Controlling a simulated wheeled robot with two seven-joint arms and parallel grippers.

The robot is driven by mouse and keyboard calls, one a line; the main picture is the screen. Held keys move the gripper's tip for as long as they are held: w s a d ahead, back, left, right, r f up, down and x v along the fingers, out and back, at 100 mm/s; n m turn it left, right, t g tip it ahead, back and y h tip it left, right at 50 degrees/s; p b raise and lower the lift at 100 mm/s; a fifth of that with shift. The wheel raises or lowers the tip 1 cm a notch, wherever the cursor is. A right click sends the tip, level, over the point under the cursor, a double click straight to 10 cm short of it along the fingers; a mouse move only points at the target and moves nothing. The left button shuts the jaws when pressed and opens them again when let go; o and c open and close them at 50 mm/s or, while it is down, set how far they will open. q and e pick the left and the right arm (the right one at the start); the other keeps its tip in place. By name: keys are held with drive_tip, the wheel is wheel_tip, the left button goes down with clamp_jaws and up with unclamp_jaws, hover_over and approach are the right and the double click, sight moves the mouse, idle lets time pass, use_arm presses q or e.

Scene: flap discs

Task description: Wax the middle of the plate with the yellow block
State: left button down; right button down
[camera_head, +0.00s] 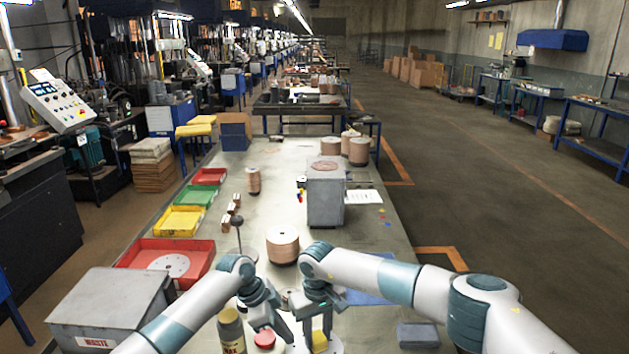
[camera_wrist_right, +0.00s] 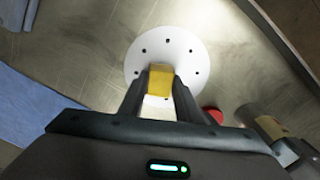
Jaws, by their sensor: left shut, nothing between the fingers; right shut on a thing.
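The plate is a white round disc with several small dark holes near its rim; it shows in the right wrist view (camera_wrist_right: 142,72) and partly at the bottom of the head view (camera_head: 336,347). My right gripper (camera_head: 317,328) is shut on the yellow block (camera_head: 319,342), over the plate. In the right wrist view the block (camera_wrist_right: 160,80) sits between the fingertips and covers the plate's middle and lower part. I cannot tell whether it touches the plate. My left gripper (camera_head: 276,333) is shut and empty, just left of the right one, beside a red round thing (camera_head: 264,340).
A bottle labelled wax (camera_head: 231,331) stands left of my left gripper. A blue cloth (camera_head: 369,292) and a grey block (camera_head: 418,335) lie to the right. A copper-coloured spool (camera_head: 283,246) and a grey box (camera_head: 325,197) stand farther back. Coloured trays (camera_head: 205,252) line the left edge.

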sight(319, 350)
drive_tip(key=shift+s, duration=0.55)
drive_tip(key=shift+s, duration=0.15)
drive_tip(key=shift+s+d+f, duration=0.1)
drive_tip(key=shift+s, duration=1.55)
drive_tip(key=shift+w, duration=0.15)
drive_tip(key=shift+w, duration=1.65)
drive_tip(key=shift+w, duration=0.15)
drive_tip(key=shift+w, duration=1.6)
drive_tip(key=shift+s+f, duration=0.1)
